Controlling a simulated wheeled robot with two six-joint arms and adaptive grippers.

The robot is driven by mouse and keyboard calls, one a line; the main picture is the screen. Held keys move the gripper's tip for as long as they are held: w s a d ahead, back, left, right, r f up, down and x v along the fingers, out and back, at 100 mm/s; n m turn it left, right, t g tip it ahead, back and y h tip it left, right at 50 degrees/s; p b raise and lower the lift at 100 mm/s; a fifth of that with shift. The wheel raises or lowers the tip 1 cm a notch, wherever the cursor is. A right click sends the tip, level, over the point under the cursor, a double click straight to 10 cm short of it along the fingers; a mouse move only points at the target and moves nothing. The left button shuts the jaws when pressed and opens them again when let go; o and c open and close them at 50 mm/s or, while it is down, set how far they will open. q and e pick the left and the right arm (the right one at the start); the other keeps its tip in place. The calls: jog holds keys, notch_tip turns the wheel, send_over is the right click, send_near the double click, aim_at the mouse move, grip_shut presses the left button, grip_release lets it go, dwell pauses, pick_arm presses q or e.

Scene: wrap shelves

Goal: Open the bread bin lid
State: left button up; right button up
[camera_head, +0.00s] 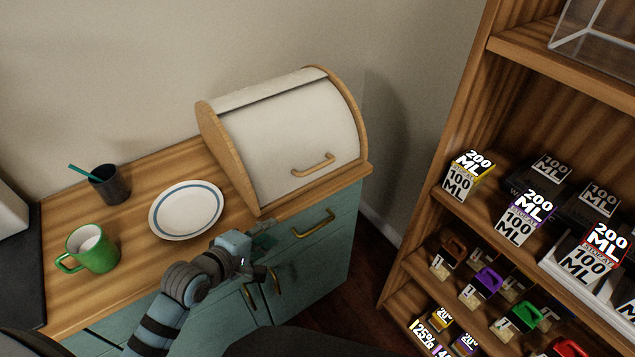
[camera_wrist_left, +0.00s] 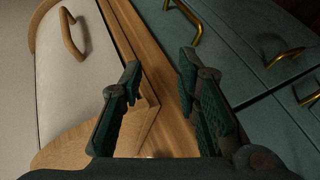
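The bread bin (camera_head: 285,135) stands on the right end of the wooden counter, with a white curved lid (camera_head: 300,120) and wooden side panels. Its lid is down over the front. The wooden lid handle (camera_head: 314,166) is low on the lid; it also shows at the upper left of the left wrist view (camera_wrist_left: 68,32). My left gripper (camera_head: 265,240) is in front of the counter's front edge, below and left of the handle and apart from it. In the left wrist view its two fingers (camera_wrist_left: 160,75) are spread with nothing between them. My right gripper is not in view.
A white plate (camera_head: 186,210) with a blue ring, a green mug (camera_head: 92,252) and a dark cup (camera_head: 110,186) stand left of the bin. Teal cabinet fronts with brass handles (camera_head: 313,223) are below the counter. A wooden shelf (camera_head: 455,205) with boxes stands at right, beyond a floor gap.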

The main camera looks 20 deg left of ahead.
aim_at(310, 172)
pick_arm(q)
jog(key=w+d+r+n+t+h, duration=0.25)
jog(key=r+n, duration=0.25)
jog(key=r, duration=0.5)
jog(key=b+x, duration=0.1)
jog(key=x, duration=0.3)
jog(key=b+x, duration=0.2)
jog(key=x, duration=0.3)
jog(key=a+b+x, duration=0.1)
jog(key=x, duration=0.4)
jog(key=shift+w+f, duration=0.1)
jog(key=shift+w, duration=0.3)
grip_shut()
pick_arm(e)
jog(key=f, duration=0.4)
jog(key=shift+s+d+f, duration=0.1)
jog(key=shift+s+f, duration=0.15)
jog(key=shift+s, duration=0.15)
pick_arm(q)
jog(key=shift+y, duration=0.25)
